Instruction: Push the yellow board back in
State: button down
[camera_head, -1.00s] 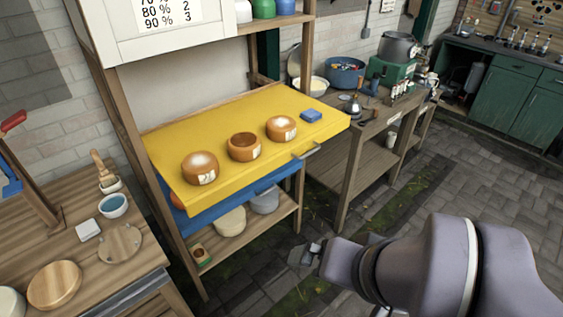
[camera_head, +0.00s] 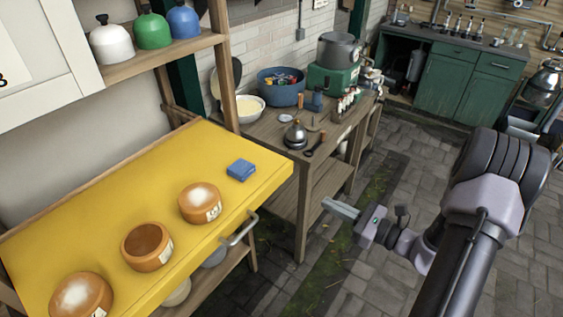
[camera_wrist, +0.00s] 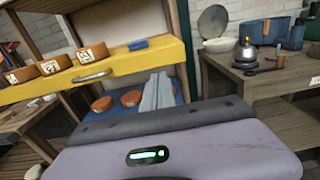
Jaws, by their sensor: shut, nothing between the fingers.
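The yellow board (camera_head: 150,195) sticks out of the wooden shelf unit. A metal handle (camera_head: 240,229) is on its front edge. Three orange-brown round items stand on it: one near the right (camera_head: 200,202), one in the middle (camera_head: 147,246) and one at the left (camera_head: 82,295). A blue block (camera_head: 241,170) lies near the board's right end. My gripper (camera_head: 338,208) is shut and empty, right of the board and apart from it. In the wrist view the fingers (camera_wrist: 157,92) show below the yellow board (camera_wrist: 130,62) and right of its handle (camera_wrist: 92,76).
A blue board (camera_wrist: 180,96) with round items lies under the yellow one. To the right stands a wooden workbench (camera_head: 322,190) with a bowl, a blue pot (camera_head: 282,88) and a burner. Paved floor (camera_head: 350,270) before the bench is open.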

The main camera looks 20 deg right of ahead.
aim_at(279, 180)
jog(key=b+x, duration=0.1)
jog(key=x, duration=0.3)
jog(key=b+x, duration=0.1)
jog(key=x, duration=0.3)
jog(key=b+x, duration=0.1)
jog(key=x, duration=0.4)
jog(key=shift+s+a, duration=0.25)
jog(key=shift+a, duration=0.15)
jog(key=shift+w+a, duration=0.15)
jog(key=shift+w, duration=0.1)
jog(key=shift+r, duration=0.1)
